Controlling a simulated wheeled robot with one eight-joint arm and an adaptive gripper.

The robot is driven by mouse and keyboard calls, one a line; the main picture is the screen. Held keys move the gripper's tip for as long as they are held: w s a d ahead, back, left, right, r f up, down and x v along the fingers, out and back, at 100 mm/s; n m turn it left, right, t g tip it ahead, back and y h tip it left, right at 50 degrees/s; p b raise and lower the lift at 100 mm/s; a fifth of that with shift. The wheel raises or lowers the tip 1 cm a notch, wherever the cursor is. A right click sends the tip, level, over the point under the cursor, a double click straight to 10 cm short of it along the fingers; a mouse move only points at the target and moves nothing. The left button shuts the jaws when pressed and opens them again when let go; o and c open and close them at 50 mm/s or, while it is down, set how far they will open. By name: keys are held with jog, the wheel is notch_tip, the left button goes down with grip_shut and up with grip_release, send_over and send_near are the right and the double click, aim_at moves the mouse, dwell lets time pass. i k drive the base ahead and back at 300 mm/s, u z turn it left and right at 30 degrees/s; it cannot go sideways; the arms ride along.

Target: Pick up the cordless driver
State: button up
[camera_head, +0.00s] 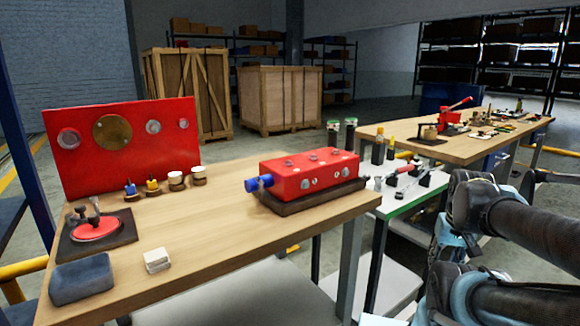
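I cannot pick out the cordless driver for certain. Several small tools lie on a white-topped cart (381,213) between the two benches. Among them is a tool with a red part (404,169), too small to identify. More small tools lie on the far bench (468,150), also too small to name. My dark arm links fill the lower right. My gripper's fingers do not show, so I cannot see whether it holds anything.
The near wooden bench (216,232) bears a red block (312,172) on a dark base, a red upright panel (95,160), a dark tray (70,250) with a red round part, a grey block (82,280) and a small white block (157,260). Wooden crates (279,98) stand behind.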

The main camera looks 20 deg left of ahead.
aim_at(350, 123)
jog(key=z, duration=0.75)
jog(key=i, duration=0.4)
jog(key=u, duration=2.5)
